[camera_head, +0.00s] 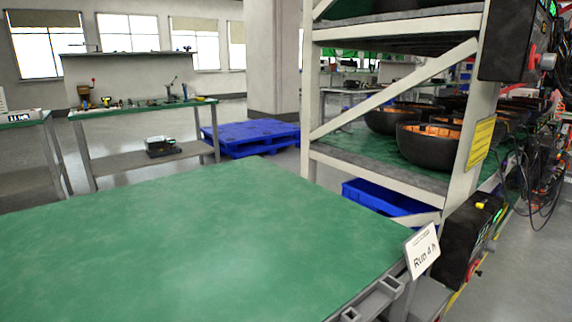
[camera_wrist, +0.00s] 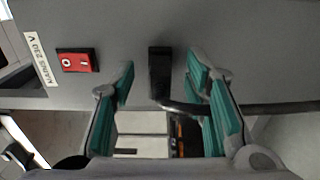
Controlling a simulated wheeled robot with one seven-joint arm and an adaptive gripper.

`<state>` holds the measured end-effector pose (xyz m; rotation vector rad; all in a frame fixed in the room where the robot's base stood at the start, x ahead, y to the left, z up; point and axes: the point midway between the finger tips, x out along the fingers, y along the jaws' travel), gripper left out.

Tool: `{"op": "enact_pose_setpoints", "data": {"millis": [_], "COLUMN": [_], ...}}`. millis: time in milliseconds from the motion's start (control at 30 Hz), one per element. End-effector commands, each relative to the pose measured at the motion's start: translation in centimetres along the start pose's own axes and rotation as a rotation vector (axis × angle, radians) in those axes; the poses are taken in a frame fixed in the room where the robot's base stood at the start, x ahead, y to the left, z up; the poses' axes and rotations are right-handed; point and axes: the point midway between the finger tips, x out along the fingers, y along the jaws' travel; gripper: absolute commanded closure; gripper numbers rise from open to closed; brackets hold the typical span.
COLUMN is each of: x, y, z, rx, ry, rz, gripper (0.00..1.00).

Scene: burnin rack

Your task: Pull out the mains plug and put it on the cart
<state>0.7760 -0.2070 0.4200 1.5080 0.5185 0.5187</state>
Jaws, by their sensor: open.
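In the wrist view, the black mains plug (camera_wrist: 160,72) sits against a grey panel (camera_wrist: 225,35). A black cable (camera_wrist: 270,107) runs from its lower end off to the right. My gripper (camera_wrist: 160,65) is open, with one teal-padded finger on each side of the plug. Gaps show between the plug and both fingers. How deep the plug sits is hidden. In the head view, a wide green top (camera_head: 200,235), which looks like the cart, fills the foreground and is bare. My gripper and the plug cannot be made out there.
A red rocker switch (camera_wrist: 77,60) and a "MAINS 230 V" label (camera_wrist: 37,60) are left of the plug. In the head view, a rack (camera_head: 310,120) with black bowls (camera_head: 430,145) stands right. A "Run 4 h" sign (camera_head: 422,250) stands at the green top's edge. A blue pallet (camera_head: 250,135) lies behind.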

Motion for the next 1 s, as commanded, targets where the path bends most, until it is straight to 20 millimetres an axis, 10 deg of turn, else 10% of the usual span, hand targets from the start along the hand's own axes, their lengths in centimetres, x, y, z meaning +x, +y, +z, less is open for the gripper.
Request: {"op": "enact_pose_setpoints", "data": {"millis": [267, 467, 1000], "x": [0.0, 0.0, -0.94], "y": [0.0, 0.0, -0.01], "z": [0.0, 0.0, 0.05], "rx": [0.0, 0.0, 0.0], "ry": [0.0, 0.0, -0.002], "rz": [0.0, 0.0, 0.0], "gripper": [0.58, 1.0, 1.0]}}
